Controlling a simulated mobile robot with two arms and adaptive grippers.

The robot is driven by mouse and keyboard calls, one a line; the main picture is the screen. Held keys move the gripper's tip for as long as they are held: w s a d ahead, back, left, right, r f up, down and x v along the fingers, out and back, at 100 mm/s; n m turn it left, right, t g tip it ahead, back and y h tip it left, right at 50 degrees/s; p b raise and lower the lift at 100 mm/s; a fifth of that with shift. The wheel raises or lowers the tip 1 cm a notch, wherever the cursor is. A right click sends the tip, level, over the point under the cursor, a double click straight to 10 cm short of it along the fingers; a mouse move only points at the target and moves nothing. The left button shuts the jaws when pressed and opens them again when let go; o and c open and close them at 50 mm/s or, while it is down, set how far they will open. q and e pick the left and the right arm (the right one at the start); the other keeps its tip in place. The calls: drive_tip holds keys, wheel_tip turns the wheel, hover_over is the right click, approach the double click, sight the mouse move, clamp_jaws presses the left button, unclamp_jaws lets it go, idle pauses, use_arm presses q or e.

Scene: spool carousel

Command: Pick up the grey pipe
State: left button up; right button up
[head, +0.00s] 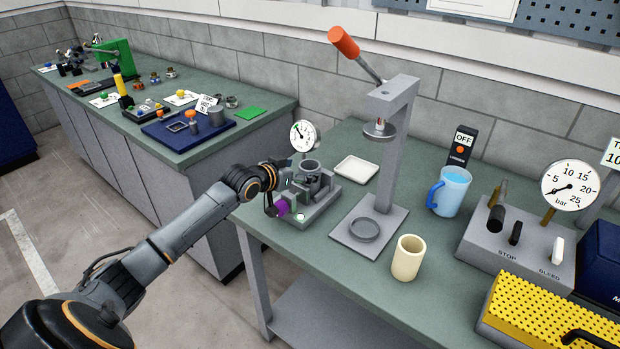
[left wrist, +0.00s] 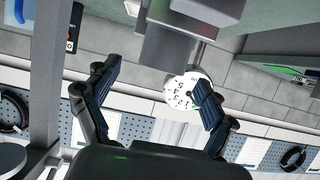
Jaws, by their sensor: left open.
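A short grey hollow cylinder, which looks like the grey pipe (head: 311,167), stands upright in a grey fixture (head: 318,212) near the front left corner of the right-hand bench. My left gripper (head: 303,187) is at this fixture, close beside the cylinder, and partly covers it. In the left wrist view the fingers of my left gripper (left wrist: 156,84) are spread apart with nothing held between them. A grey block-like part (left wrist: 165,48) shows just past the fingertips; I cannot tell if it is the pipe. My right gripper is not in view.
A dial gauge (head: 303,136) stands behind the fixture, and a purple knob (head: 281,207) is at its front left. A lever press (head: 386,150), a white tray (head: 356,169), a cream cup (head: 408,258) and a blue jug (head: 451,192) stand to the right.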

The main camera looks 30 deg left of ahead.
sight(310, 168)
use_arm(q)
drive_tip(key=shift+f+p+x, duration=0.1)
drive_tip(key=shift+p+x, duration=0.25)
drive_tip(key=shift+x, duration=0.95)
drive_tip(key=shift+f+p+x, duration=0.15)
drive_tip(key=shift+p+x, duration=0.15)
drive_tip(key=shift+x, duration=1)
drive_tip(key=shift+s+a, duration=0.15)
drive_tip(key=shift+a, duration=0.1)
drive_tip(key=shift+c, duration=0.2)
drive_tip(key=c, duration=1.3)
